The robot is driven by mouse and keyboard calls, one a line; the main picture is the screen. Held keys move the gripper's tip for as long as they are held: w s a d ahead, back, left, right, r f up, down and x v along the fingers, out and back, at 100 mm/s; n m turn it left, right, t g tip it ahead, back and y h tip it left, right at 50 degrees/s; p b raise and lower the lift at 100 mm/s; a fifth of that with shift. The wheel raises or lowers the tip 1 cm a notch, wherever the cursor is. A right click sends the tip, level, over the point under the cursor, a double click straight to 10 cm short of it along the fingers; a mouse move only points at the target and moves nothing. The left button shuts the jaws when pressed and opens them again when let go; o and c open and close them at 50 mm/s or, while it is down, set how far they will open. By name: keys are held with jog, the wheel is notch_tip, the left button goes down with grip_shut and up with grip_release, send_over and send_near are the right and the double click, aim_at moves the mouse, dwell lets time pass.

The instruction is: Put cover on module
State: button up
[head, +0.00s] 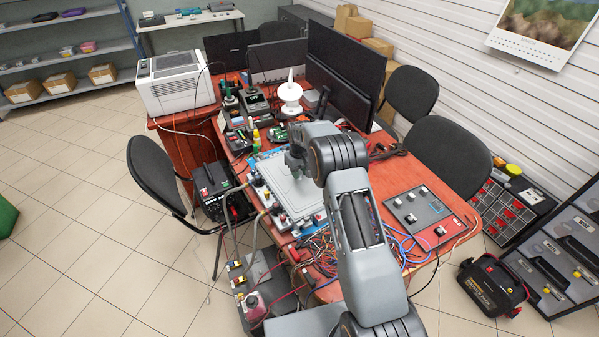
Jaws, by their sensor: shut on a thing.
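The cover (284,193) is a flat light grey panel on or just above the workstation on the red table. My gripper (297,172) is over the cover's far part, pointing down, and is shut on it; the fingertips are small and partly hidden by my arm. The module (313,220) seems to be the unit under the cover, with blue edges and connectors showing around it. Most of it is hidden by the cover, and I cannot tell whether the cover touches it.
Hoses and coloured wires (322,252) crowd the near side of the table (420,180). A grey panel with switches (431,215) lies to the right. Monitors (345,70), a white fan-like device (290,95) and small tools stand behind. Chairs (155,180) flank the table.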

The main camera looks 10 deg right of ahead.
jog(key=o, duration=1.2)
jog(key=shift+r, duration=0.1)
jog(key=shift+r+p, duration=1.85)
jog(key=shift+r, duration=1.6)
jog(key=shift+c, duration=0.3)
grip_shut()
